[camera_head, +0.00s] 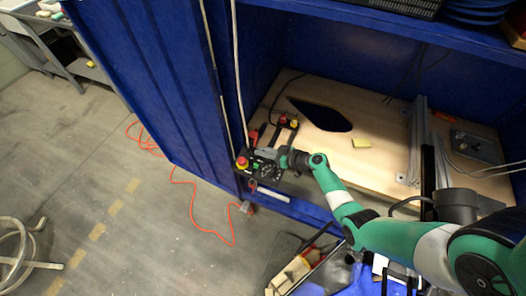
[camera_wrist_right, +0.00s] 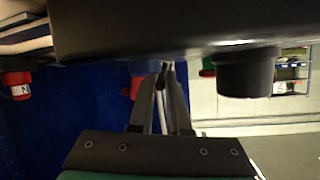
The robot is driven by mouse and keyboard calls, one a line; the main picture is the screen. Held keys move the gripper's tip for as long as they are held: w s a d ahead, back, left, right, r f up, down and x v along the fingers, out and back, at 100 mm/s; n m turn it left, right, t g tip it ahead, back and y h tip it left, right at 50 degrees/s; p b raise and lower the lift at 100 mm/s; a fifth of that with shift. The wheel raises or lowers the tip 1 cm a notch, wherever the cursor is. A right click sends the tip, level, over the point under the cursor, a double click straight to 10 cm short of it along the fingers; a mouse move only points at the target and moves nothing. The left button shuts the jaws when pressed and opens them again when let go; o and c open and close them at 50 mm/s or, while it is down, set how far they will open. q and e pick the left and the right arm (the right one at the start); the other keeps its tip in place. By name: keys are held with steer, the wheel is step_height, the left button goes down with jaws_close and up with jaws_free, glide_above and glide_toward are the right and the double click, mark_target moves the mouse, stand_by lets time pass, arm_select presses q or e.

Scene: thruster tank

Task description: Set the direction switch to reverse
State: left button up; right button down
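The dark control box (camera_head: 270,170) sits at the front left edge of the blue cabinet in the head view. It carries a red button on a yellow base (camera_head: 242,162) and a green button (camera_head: 256,166). My right gripper (camera_head: 262,156) is at the box, low over its top. In the right wrist view the two fingers (camera_wrist_right: 165,76) run close together just below a dark panel (camera_wrist_right: 150,30). A small dark part shows between their tips; I cannot tell whether they grip it. A black round knob (camera_wrist_right: 247,74) is to their right. I cannot make out the switch's setting. My left gripper is not in view.
A second small panel with red and yellow buttons (camera_head: 288,122) stands behind the box. A blue cabinet wall (camera_head: 170,85) rises at the left. An orange cable (camera_head: 203,229) lies on the floor.

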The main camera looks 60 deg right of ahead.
steer(key=shift+f+b, duration=0.2)
steer(key=shift+b, duration=0.1)
steer(key=b, duration=0.1)
steer(key=n+h+b, duration=0.1)
steer(key=b, duration=0.1)
steer(key=shift+a+n, duration=0.3)
steer(key=shift+r, duration=0.2)
steer(key=c, duration=1.2)
jaws_free()
steer(key=shift+o, duration=0.2)
steer(key=shift+s, duration=0.1)
